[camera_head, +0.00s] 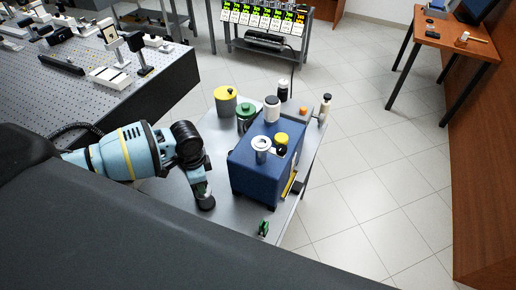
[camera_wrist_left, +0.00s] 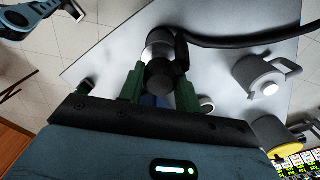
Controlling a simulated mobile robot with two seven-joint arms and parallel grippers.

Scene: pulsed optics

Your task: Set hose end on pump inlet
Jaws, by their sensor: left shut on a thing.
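The pump is a blue box (camera_head: 263,170) on a grey cart, with a pale round flanged inlet (camera_head: 261,144) on top. Nothing sits on the inlet. My left gripper (camera_wrist_left: 158,82) has green fingers shut on the hose end (camera_wrist_left: 160,43), a grey metal cylinder with a black part nearer the camera. The black hose (camera_wrist_left: 240,41) runs off to the right in the left wrist view. In the head view my left arm ends to the left of the pump, apart from it; its fingers are hard to make out there. The right gripper does not show clearly.
A grey can with a handle (camera_wrist_left: 262,80) shows in the wrist view. A small green item (camera_head: 263,228) is at the cart's front. An optical table (camera_head: 150,85) stands left.

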